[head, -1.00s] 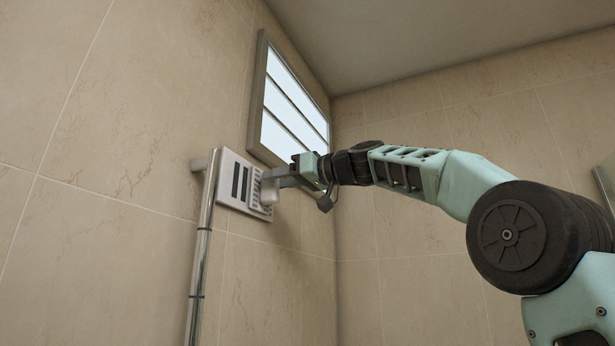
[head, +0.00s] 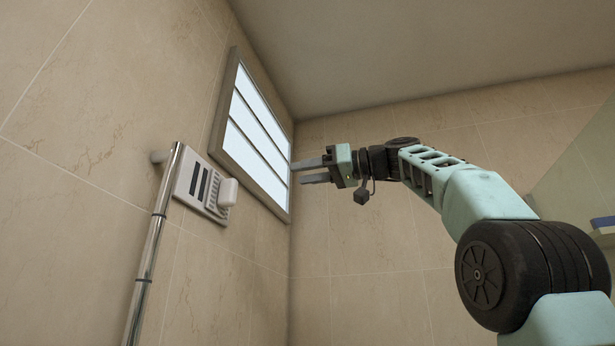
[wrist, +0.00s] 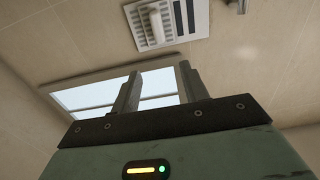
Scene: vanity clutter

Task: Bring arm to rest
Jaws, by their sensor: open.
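My gripper (head: 312,171) is open and empty, with its two grey fingers apart and pointing left in the head view. My arm reaches in from the lower right.
A framed window (head: 258,140) with bars is in the left wall near the corner. A chrome pipe (head: 152,250) runs up that wall left of the panel. Open air lies below my gripper.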

